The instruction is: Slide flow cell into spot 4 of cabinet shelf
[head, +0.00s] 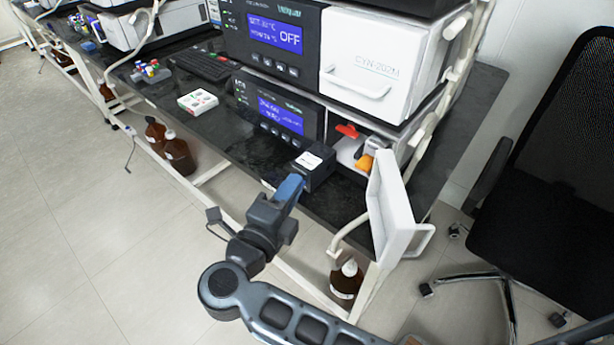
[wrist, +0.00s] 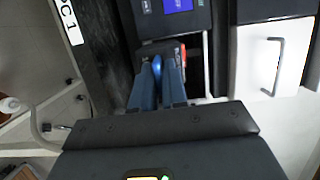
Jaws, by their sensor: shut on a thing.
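My gripper (head: 291,187), with blue fingers, is shut on a black box with a white label, which I take to be the flow cell (head: 318,172). The box is at the bench's front edge, just left of the open lower cabinet (head: 345,148). In the wrist view the blue fingertips (wrist: 158,78) reach the dark box (wrist: 150,53). The cabinet's white door (head: 396,215) stands open toward me. Red and orange parts show inside the cabinet; its spots are too small to tell apart. I cannot tell if the box touches the bench.
The upper unit with the closed white door (head: 372,70) sits above the open one. A small white box (head: 197,101) and a keyboard (head: 202,65) lie left on the bench. An office chair (head: 550,190) stands right. Brown bottles (head: 178,153) stand below the bench.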

